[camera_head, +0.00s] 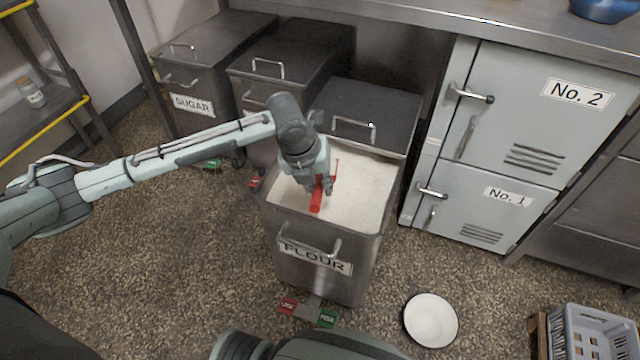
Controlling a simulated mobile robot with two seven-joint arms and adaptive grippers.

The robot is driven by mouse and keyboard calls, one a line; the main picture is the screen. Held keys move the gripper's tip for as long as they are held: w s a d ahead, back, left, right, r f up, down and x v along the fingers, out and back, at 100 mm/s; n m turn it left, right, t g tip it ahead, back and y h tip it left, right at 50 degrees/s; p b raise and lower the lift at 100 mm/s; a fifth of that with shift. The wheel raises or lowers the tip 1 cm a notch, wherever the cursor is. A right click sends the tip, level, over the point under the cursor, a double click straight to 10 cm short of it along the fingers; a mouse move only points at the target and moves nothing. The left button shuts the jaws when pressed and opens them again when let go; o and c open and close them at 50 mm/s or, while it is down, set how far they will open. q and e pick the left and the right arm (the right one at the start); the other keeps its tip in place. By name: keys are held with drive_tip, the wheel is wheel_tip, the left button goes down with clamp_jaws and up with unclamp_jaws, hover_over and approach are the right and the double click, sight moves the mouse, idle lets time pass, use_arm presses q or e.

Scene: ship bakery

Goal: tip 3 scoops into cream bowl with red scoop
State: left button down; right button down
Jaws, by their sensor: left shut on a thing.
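The red scoop (316,200) is in my left gripper (322,184), which is shut on it over the open flour bin (318,267). The scoop is partly hidden by the gripper, and I cannot tell whether it holds flour. Pale flour (364,186) fills much of the bin. My right gripper is not in view.
A closed sugar bin (192,104) and another dark lidded bin (290,65) stand behind. Grey lockers (490,205) stand at right. A grey crate (592,335) is at the lower right. A blue bowl (603,9) is on the counter. Floor is free around the white bowl.

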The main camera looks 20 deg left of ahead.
use_arm(q)
drive_tip(key=shift+t, duration=0.3)
drive_tip(key=shift+s+d+v, duration=0.1)
drive_tip(key=shift+d+v, duration=0.1)
drive_tip(key=shift+v, duration=0.85)
drive_tip(key=shift+s+d+v, duration=0.15)
drive_tip(key=shift+d+v, duration=0.05)
drive_tip(key=shift+v, duration=0.85)
drive_tip(key=shift+s+d+v, duration=0.1)
drive_tip(key=shift+d+v, duration=0.15)
drive_tip(key=shift+v, duration=0.8)
